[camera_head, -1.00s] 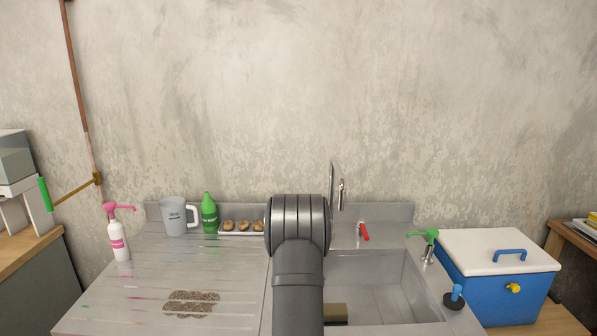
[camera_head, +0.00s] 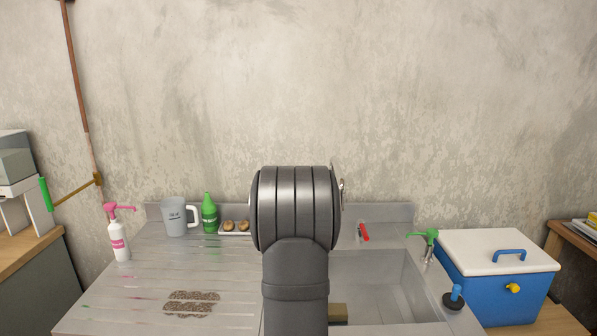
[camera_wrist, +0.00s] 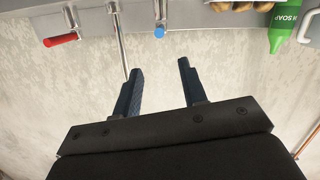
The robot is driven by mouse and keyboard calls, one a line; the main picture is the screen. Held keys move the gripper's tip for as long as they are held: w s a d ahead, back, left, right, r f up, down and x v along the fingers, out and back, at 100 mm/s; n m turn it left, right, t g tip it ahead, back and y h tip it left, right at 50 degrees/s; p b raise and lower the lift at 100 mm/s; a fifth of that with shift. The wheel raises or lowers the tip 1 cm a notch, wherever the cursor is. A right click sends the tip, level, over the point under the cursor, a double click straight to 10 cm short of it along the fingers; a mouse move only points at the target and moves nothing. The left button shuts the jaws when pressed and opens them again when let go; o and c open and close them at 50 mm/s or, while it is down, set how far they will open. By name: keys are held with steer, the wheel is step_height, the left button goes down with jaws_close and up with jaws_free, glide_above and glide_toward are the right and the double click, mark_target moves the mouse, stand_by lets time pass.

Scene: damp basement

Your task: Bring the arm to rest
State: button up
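My gripper (camera_wrist: 160,67) shows in the wrist view with its two dark fingers apart and nothing between them. That view is upside down, with the wall behind the fingers and the sink's back ledge along the top. In the head view my arm (camera_head: 295,210) is raised in front of the counter, left of the sink basin, and hides the gripper. No object is seen in its hold.
A metal sink (camera_head: 385,280) with a red tap lever (camera_head: 363,232) lies right of my arm. A blue cooler (camera_head: 500,290) stands further right. A pink-topped bottle (camera_head: 118,240), jug (camera_head: 174,217), green bottle (camera_head: 209,214) and tray (camera_head: 235,233) stand left.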

steer(key=w+f, duration=0.1)
steer(key=w, duration=0.4)
steer(key=w+f, duration=0.1)
steer(key=w, duration=0.5)
steer(key=w+f, duration=0.1)
steer(key=w, duration=0.5)
steer(key=shift+w+d, duration=0.15)
steer(key=shift+d, duration=0.2)
steer(key=shift+r+g, duration=0.7)
steer(key=shift+g, duration=0.5)
steer(key=d+v, duration=0.1)
steer(key=v, duration=1.7)
steer(key=shift+t, duration=0.7)
steer(key=shift+w+a+f, duration=0.1)
steer(key=shift+w+f, duration=0.15)
steer(key=shift+f, duration=0.4)
steer(key=shift+w+a+f, duration=0.1)
steer(key=shift+w+f, duration=0.15)
steer(key=shift+f, duration=0.45)
steer(key=shift+w+a+f, duration=0.1)
steer(key=shift+w+f, duration=0.15)
steer(key=shift+f, duration=0.4)
